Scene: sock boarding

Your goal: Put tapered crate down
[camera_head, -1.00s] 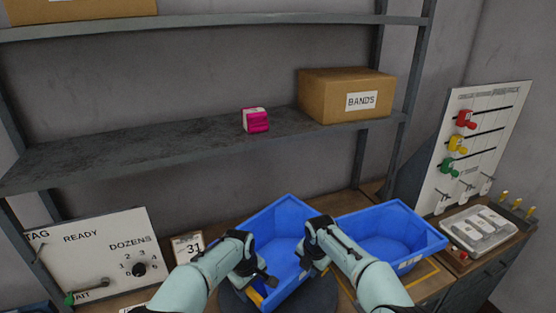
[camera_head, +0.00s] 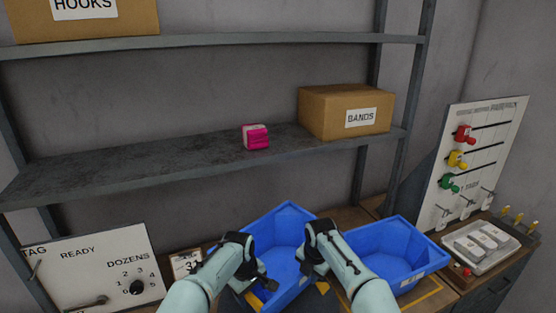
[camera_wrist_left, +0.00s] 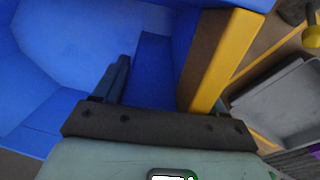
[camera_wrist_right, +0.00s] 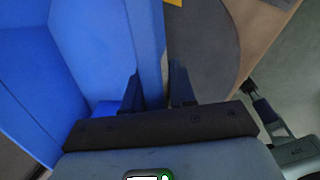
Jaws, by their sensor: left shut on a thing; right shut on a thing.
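The tapered crate (camera_head: 283,232) is an open blue bin in the head view, between my two grippers and tilted in the picture. My left gripper (camera_head: 266,286) is shut on its near left wall. My right gripper (camera_head: 314,278) is shut on its right wall. In the right wrist view, the fingers (camera_wrist_right: 158,92) straddle the blue wall. In the left wrist view, one finger (camera_wrist_left: 118,80) shows inside the crate and the other is hard to make out. A yellow strip (camera_wrist_left: 228,60) runs along the crate there. I cannot tell whether its underside touches anything.
A second blue crate (camera_head: 400,243) stands close on the right. A dark round surface (camera_wrist_right: 205,45) lies below the held crate. A shelf (camera_head: 200,160) above carries a pink-and-white pack (camera_head: 256,138) and a BANDS box (camera_head: 345,112). A grey tray (camera_head: 480,245) sits far right.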

